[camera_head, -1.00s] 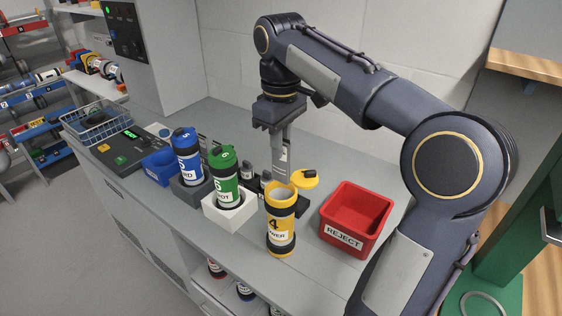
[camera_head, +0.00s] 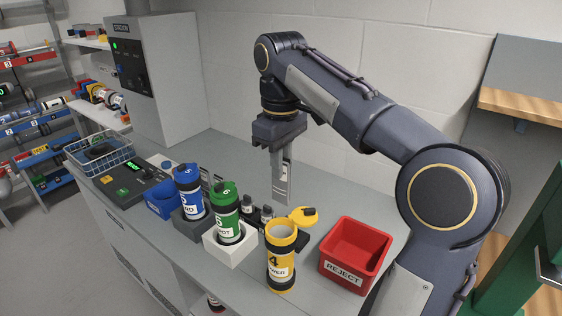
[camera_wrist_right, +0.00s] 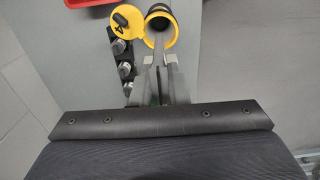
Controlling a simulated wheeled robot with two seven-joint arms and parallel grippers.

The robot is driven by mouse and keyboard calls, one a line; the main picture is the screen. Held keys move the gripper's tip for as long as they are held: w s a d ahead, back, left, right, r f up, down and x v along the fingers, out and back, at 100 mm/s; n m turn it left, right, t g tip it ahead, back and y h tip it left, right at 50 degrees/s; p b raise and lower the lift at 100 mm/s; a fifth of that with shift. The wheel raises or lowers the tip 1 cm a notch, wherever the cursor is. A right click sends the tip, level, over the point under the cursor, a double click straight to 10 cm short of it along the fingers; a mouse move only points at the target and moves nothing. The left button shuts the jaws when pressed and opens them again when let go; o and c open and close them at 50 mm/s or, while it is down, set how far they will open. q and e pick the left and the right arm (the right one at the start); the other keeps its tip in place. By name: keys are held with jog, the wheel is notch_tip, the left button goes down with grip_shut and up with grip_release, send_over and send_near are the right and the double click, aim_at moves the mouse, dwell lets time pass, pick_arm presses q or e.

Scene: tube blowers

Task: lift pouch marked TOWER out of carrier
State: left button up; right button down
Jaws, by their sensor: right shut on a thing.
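The yellow carrier (camera_head: 280,262), numbered 4 with a label ending in "WER", stands upright on the bench. Its yellow lid (camera_head: 303,215) is swung open beside the mouth. My right gripper (camera_head: 279,152) is above the carrier and points down. It is shut on a flat grey pouch with a pale label (camera_head: 283,185), which hangs below the jaws with its lower end above the carrier mouth. In the right wrist view, the gripper (camera_wrist_right: 160,85) and the grey strip of the pouch (camera_wrist_right: 160,45) overlap the carrier mouth. The pouch's marking is too small to read. My left gripper is out of view.
A red REJECT bin (camera_head: 355,255) stands right of the carrier. A green carrier (camera_head: 227,213) in a white block and a blue carrier (camera_head: 189,193) in a grey block stand left. A wire basket (camera_head: 100,153) is at the far left. The bench behind the bin is clear.

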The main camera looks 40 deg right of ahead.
jog(key=shift+r+p, duration=2.95)
jog(key=shift+r, duration=0.1)
jog(key=shift+r+p, duration=0.6)
jog(key=shift+r, duration=1.7)
jog(key=shift+f, duration=0.1)
